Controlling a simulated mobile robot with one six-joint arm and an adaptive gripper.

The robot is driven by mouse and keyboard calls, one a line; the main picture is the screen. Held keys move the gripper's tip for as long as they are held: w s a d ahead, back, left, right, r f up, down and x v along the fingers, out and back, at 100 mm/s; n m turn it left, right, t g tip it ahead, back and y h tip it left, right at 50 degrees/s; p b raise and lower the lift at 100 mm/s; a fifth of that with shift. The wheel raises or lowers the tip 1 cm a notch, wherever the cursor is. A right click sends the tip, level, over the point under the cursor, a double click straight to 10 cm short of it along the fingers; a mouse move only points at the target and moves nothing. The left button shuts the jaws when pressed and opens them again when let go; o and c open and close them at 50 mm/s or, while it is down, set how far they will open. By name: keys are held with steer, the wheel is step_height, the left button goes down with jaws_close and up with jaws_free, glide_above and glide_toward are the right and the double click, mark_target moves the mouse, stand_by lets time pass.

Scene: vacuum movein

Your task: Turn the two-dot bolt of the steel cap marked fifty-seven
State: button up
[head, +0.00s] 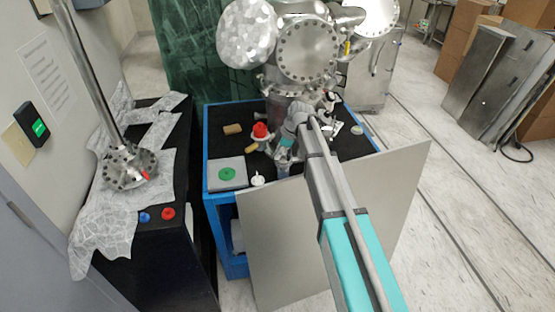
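My arm reaches from the lower right to the blue-framed cart, and my gripper (286,148) is low at the front of the steel vacuum chamber (289,80). The gripper is small and partly hidden by my arm, so I cannot tell if its fingers are open or touching anything. The chamber carries several round steel caps with bolts around their rims: a large front one (307,51) and others at its upper left (247,32) and upper right (370,14). I cannot read the number fifty-seven or any dot marks on bolts. Parts near the gripper are too small to tell.
The blue-framed cart (222,277) has a black top with a red-topped part (260,130) and a green disc (227,174). A grey panel (290,240) leans against its front. At left, a bolted flange with a tube (130,167) stands on a foil-covered black bench.

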steer(key=shift+a+f+b, duration=0.25)
steer(key=shift+f+b, duration=0.1)
steer(key=shift+f, duration=0.2)
jaws_close()
